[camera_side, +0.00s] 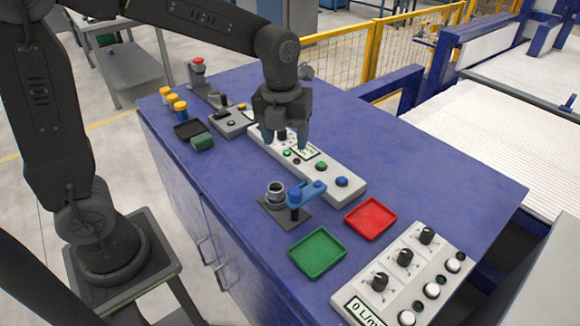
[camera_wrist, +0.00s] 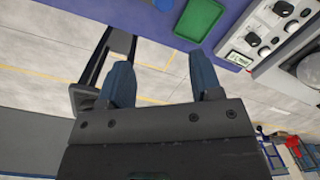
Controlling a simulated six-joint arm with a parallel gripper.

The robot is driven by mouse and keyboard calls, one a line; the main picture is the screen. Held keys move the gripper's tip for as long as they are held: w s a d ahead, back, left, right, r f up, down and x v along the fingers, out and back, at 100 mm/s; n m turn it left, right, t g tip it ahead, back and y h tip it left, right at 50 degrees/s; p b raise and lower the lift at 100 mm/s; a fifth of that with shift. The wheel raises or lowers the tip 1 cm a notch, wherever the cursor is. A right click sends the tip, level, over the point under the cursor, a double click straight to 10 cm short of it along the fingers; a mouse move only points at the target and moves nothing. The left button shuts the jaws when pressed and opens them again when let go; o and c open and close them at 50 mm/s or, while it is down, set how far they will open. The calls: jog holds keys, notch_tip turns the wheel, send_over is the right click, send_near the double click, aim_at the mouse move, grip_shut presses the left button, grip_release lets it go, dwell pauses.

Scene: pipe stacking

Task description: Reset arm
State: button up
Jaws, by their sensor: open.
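My gripper (camera_side: 285,143) hangs over the long white button panel (camera_side: 335,183) on the blue bench, fingers pointing down and covering part of it. Its two blue fingers stand apart with nothing between them. They also show apart and empty in the wrist view (camera_wrist: 162,80). A grey pipe ring (camera_side: 276,190) stands on a dark plate (camera_side: 270,209) in front of my gripper, apart from it. A blue clamp arm (camera_side: 306,193) on a dark post stands beside the ring.
A green tray (camera_side: 317,252) and a red tray (camera_side: 370,218) lie empty near the bench's front. A knob panel (camera_side: 405,275) is at the front right. Yellow-capped bottles (camera_side: 176,107) and a red button post (camera_side: 198,72) stand at the back left. The bench's right side is clear.

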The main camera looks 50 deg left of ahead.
jog(key=s+a+r+n+t, duration=0.1)
jog(key=s+n, duration=0.6)
jog(key=n, duration=0.7)
jog(key=s+a+r+n+t, duration=0.1)
jog(key=s+r+n+t, duration=0.2)
jog(key=s+n, duration=0.5)
jog(key=r+n, duration=0.1)
jog(key=n, duration=0.6)
jog(key=shift+s+r+t, duration=0.25)
jog(key=shift+t, duration=0.15)
